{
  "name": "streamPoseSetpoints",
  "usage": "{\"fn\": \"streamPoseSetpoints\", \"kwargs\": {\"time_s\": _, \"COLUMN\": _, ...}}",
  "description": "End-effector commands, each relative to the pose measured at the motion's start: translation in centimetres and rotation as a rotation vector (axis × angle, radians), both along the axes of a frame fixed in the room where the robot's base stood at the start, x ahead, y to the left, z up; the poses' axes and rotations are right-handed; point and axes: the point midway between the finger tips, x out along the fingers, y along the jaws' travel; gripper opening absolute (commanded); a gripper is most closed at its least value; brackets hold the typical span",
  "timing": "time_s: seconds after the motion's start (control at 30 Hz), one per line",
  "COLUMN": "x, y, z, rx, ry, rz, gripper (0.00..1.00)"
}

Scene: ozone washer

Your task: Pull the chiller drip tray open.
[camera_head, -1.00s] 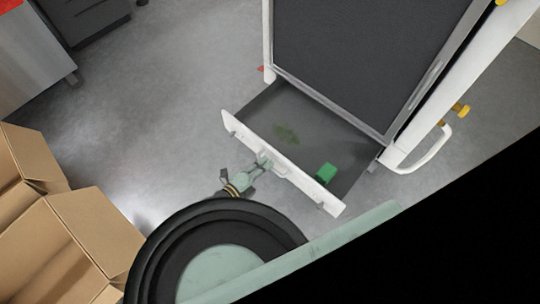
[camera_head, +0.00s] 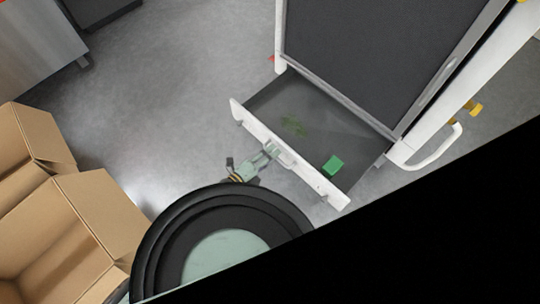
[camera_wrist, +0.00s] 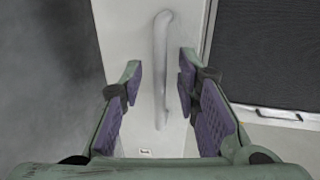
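The chiller drip tray (camera_head: 268,102) is a dark grey drawer with a white front, standing well out from the chiller (camera_head: 365,55). Its front carries a pale bar handle (camera_head: 285,156), which also shows in the wrist view (camera_wrist: 160,65). My gripper (camera_head: 271,149) is at the handle, outside the tray front. In the wrist view, my gripper's purple-padded fingers (camera_wrist: 160,78) are open on either side of the handle, with visible gaps. Contact deeper along the handle cannot be told.
Open cardboard boxes (camera_head: 100,215) stand at the left. A white side handle (camera_head: 435,158) sticks out at the chiller's right. Grey floor (camera_head: 165,105) is clear left of the tray.

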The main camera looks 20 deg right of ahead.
Motion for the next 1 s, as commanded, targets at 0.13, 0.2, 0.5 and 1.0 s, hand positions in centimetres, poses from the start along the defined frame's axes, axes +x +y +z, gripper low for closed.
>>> {"fn": "streamPoseSetpoints", "kwargs": {"time_s": 0.13, "x": -0.2, "y": 0.8, "z": 0.2, "rx": 0.001, "ry": -0.001, "rz": 0.002, "gripper": 0.29}}
{"fn": "streamPoseSetpoints", "kwargs": {"time_s": 0.2, "x": -0.6, "y": 1.7, "z": 0.4, "rx": 0.001, "ry": 0.000, "rz": 0.003, "gripper": 0.29}}
{"fn": "streamPoseSetpoints", "kwargs": {"time_s": 0.5, "x": -3.0, "y": 7.5, "z": 1.7, "rx": 0.002, "ry": 0.000, "rz": 0.004, "gripper": 0.29}}
{"fn": "streamPoseSetpoints", "kwargs": {"time_s": 1.0, "x": -4.5, "y": 10.9, "z": 2.5, "rx": 0.000, "ry": 0.000, "rz": -0.001, "gripper": 0.29}}
